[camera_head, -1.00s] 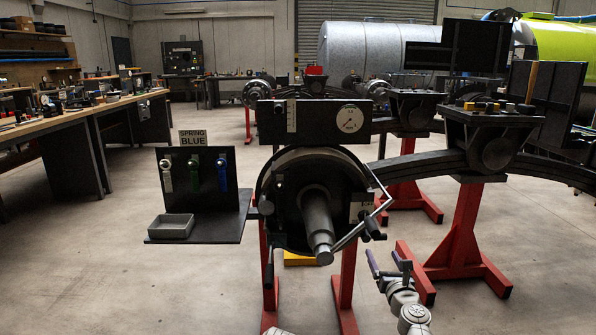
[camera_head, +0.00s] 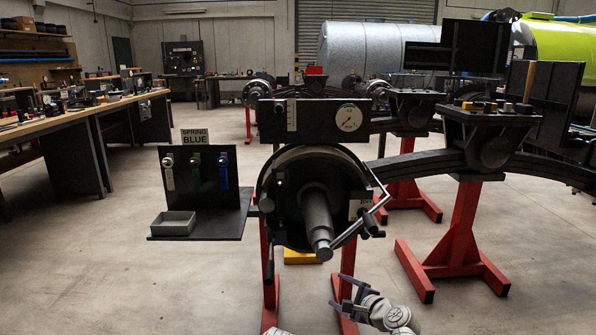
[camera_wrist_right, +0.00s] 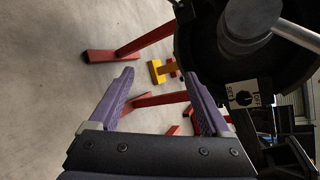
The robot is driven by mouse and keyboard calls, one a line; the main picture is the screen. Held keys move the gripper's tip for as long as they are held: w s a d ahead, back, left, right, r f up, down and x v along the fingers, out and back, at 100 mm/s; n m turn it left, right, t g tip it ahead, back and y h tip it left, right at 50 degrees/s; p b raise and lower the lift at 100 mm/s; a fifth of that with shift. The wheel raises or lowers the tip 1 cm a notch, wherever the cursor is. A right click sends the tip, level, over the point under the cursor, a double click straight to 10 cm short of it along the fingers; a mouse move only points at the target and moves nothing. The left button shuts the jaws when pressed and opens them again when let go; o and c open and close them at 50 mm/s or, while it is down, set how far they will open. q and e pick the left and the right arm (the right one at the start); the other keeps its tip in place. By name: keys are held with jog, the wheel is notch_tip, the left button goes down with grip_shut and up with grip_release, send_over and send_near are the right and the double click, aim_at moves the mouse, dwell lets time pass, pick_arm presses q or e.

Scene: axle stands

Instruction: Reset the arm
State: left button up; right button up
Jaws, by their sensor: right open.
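My right gripper (camera_head: 341,291) is low in the head view, below and a little right of the axle hub. Its purple fingers are apart with nothing between them, which the right wrist view also shows (camera_wrist_right: 160,76). The black brake drum with its grey axle shaft (camera_head: 316,218) stands on a red stand, above the gripper and apart from it. In the right wrist view the drum (camera_wrist_right: 237,55) is at the upper right, beyond the fingers. My left gripper does not show in either view.
A dark panel (camera_head: 205,177) left of the drum carries white, green and blue pieces, with a grey tray (camera_head: 174,224) and a "SPRING BLUE" sign (camera_head: 195,136). A bent rod (camera_head: 372,208) juts at the drum's right. A red stand (camera_head: 455,245) is farther right. Floor at left is clear.

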jog(key=s+a+f+n+g+h, duration=0.1)
jog(key=s+f+n+g+h, duration=0.1)
jog(key=s+f+n+g, duration=0.7)
jog(key=s+d+f+n+g+h, duration=0.3)
jog(key=s+d+f+n+h, duration=0.25)
jog(key=s+n, duration=0.4)
jog(key=s+a+n, duration=0.5)
jog(key=a, duration=0.5)
notch_tip(320, 180, up, 34)
jog(key=p, duration=3.3)
jog(key=shift+f+m, duration=0.15)
jog(key=shift+m, duration=0.2)
jog(key=shift+a, duration=0.1)
